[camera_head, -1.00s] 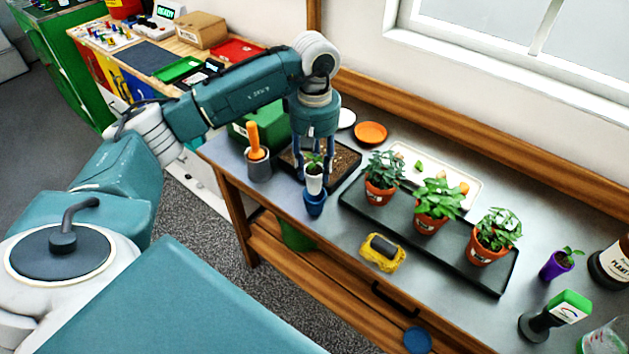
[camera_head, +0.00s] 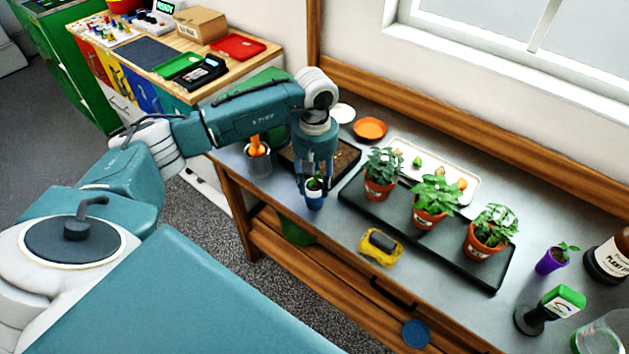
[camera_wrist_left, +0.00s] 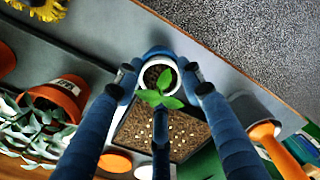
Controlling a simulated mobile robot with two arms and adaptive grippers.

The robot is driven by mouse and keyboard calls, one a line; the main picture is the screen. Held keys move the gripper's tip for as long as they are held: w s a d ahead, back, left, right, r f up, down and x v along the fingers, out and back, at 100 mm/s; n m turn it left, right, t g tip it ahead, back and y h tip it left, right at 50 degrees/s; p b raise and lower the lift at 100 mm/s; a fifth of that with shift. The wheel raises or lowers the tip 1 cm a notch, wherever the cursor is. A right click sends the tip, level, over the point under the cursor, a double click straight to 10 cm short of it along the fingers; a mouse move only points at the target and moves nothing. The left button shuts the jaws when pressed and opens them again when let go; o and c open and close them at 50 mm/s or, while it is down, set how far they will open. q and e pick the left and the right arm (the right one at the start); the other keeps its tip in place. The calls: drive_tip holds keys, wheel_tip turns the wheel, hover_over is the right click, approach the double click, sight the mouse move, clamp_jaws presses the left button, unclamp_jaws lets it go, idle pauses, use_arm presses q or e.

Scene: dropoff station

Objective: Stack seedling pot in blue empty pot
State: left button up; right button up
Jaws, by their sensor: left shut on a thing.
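The seedling pot (camera_head: 314,184) is a small white pot with green leaves. In the head view it sits low, with its lower part inside the blue pot (camera_head: 315,202), which stands on the table near the front edge. My left gripper (camera_head: 316,186) points down and is shut on the seedling pot. The left wrist view shows the white pot (camera_wrist_left: 171,77) and its seedling from above between the fingers (camera_wrist_left: 160,92), with the blue pot's rim (camera_wrist_left: 158,52) behind it. Whether the white pot is fully seated is hidden. My right gripper does not show.
A black tray (camera_head: 350,199) with potted plants lies to the right. A soil tray (camera_head: 345,160) is behind the gripper, and a grey cup (camera_head: 259,166) with an orange-handled tool stands left.

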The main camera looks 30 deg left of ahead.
sight(315, 184)
use_arm(q)
drive_tip(key=shift+s+f+b, duration=0.2)
drive_tip(key=shift+f+b, duration=0.15)
drive_tip(key=shift+f, duration=0.05)
drive_tip(key=o, duration=1.2)
drive_tip(key=shift+d+f, duration=0.1)
drive_tip(key=shift+w+f, duration=0.1)
drive_tip(key=shift+r+p, duration=0.3)
drive_tip(key=shift+r, duration=0.1)
drive_tip(key=shift+w+r+p, duration=0.1)
drive_tip(key=shift+r+p, duration=0.35)
drive_tip(key=shift+p, duration=0.1)
drive_tip(key=shift+r+b, duration=2.1)
drive_tip(key=shift+r, duration=3.9)
